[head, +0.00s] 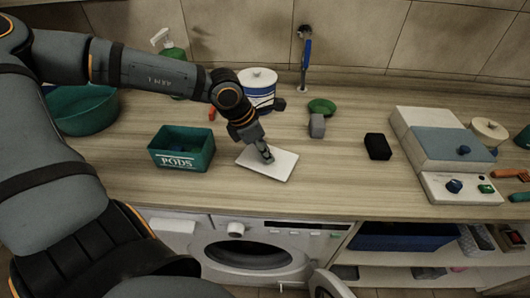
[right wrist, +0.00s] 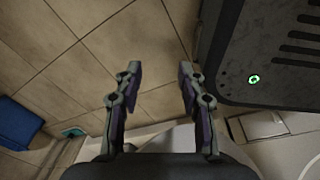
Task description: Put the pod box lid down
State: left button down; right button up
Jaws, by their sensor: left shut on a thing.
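The pod box (head: 182,149) is a green open box marked PODS, standing on the counter left of centre in the head view. The white flat lid (head: 280,168) is to its right, low over or on the counter; I cannot tell whether it touches. My left gripper (head: 267,156) is shut on the lid from above. My right gripper (right wrist: 155,82) is open and empty in the right wrist view, with tiled floor behind it. It does not show in the head view.
A white and blue canister (head: 259,87) stands behind my left gripper. A grey block (head: 317,126), a green dish (head: 321,106) and a black block (head: 377,146) lie to the right. A green basin (head: 85,110) is at the left. Clear counter lies right of the lid.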

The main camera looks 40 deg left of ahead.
pick_arm(q)
jog(key=shift+s, duration=0.1)
jog(key=shift+s+r, duration=0.15)
jog(key=shift+d, duration=0.1)
jog(key=c, duration=1.6)
grip_release()
jog(key=o, duration=0.4)
jog(key=shift+o, duration=0.2)
pick_arm(e)
jog(key=shift+w+a+f, duration=0.2)
jog(key=shift+a, duration=0.05)
jog(key=shift+w, duration=0.1)
